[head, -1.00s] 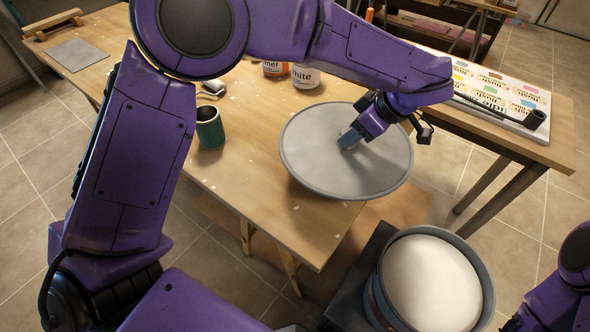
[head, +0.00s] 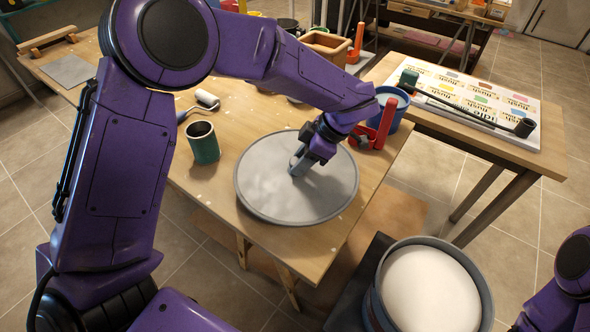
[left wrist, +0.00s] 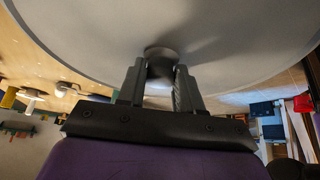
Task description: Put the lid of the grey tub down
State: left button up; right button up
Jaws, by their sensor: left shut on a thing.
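The round grey lid (head: 262,188) is level, over the front right part of the wooden table (head: 300,262). It also fills the upper part of the left wrist view (left wrist: 90,45). My left gripper (head: 299,166) is above the lid's middle, shut on its knob (left wrist: 161,62). The lid is close to the tabletop; I cannot tell whether it touches. The grey tub (head: 487,292) stands open at the lower right, with white contents showing. My right arm shows only at the right edge; its gripper is out of view.
A green cup (head: 204,147) stands left of the lid, with a paint roller (head: 205,100) behind it. A red clamp (head: 380,128) and a blue pot (head: 398,105) are behind the lid to the right. A second table (head: 545,165) holds a colour chart (head: 465,90).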

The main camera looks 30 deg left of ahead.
pick_arm(q)
jog(key=shift+w+d+f+p+x, duration=0.1)
jog(key=shift+w+p+x, duration=0.05)
jog(key=shift+x, duration=0.75)
jog(key=shift+w+d+f+p+x, duration=0.1)
jog(key=shift+w+d+p+x, duration=0.1)
jog(key=shift+x, duration=0.7)
jog(key=shift+w+d+f+p+x, duration=0.1)
jog(key=shift+p+x, duration=0.05)
jog(key=shift+x, duration=0.75)
jog(key=shift+s, duration=0.1)
jog(key=o, duration=1.1)
jog(key=b+v, duration=0.1)
jog(key=v, duration=1.1)
jog(key=shift+r, duration=0.15)
